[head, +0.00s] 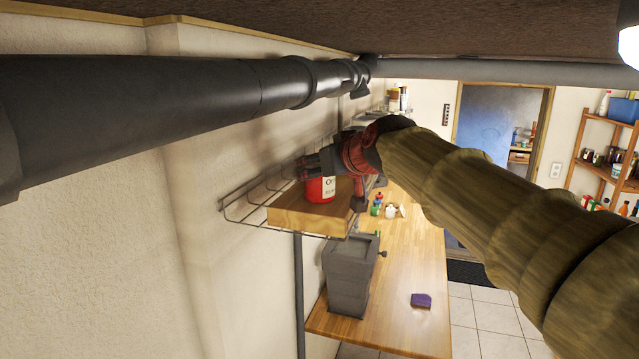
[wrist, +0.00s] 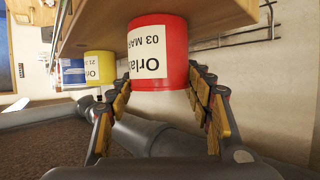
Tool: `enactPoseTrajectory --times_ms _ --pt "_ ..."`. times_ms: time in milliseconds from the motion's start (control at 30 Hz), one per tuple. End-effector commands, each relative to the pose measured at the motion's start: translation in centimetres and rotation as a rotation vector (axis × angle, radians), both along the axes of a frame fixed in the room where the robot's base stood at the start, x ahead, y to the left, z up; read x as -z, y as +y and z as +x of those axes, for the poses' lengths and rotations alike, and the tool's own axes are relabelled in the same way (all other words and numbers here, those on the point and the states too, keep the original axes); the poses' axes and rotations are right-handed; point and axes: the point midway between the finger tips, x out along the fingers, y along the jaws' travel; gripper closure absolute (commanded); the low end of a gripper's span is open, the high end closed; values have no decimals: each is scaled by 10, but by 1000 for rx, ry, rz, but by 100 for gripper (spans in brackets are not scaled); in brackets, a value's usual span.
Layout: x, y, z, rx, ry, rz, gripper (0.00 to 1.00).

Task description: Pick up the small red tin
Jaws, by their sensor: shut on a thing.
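The small red tin (head: 321,190) with a white label is at the wooden board (head: 300,217) on the wire shelf. It also shows large in the wrist view (wrist: 160,60), where the picture is upside down and the label is readable in part. My gripper (head: 318,170) reaches in from the right, with its fingers at the tin's upper part. In the wrist view my gripper's fingers (wrist: 161,82) stand on both sides of the tin, shut on it. The tin looks upright. I cannot tell whether its base still touches the board.
A yellow tin (wrist: 99,66) and a blue tin (wrist: 73,72) stand beyond the red one. A thick dark pipe (head: 180,95) runs close above the shelf. Below, a workbench (head: 400,270) holds a grey box-shaped object (head: 350,275) and a purple block (head: 421,300).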

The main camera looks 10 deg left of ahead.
Motion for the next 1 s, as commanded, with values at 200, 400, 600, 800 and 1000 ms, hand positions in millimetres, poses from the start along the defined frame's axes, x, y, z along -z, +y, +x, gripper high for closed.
enactPoseTrajectory --times_ms 200,400,600,800,1000 --pt "-1 0 0 0 -2 2 83" --pt "-2 0 0 0 -2 2 83" --pt "-12 0 0 -1 -5 1 83" --pt "-44 -4 -9 0 -9 3 83" --pt "-90 -22 -44 0 -9 3 83"
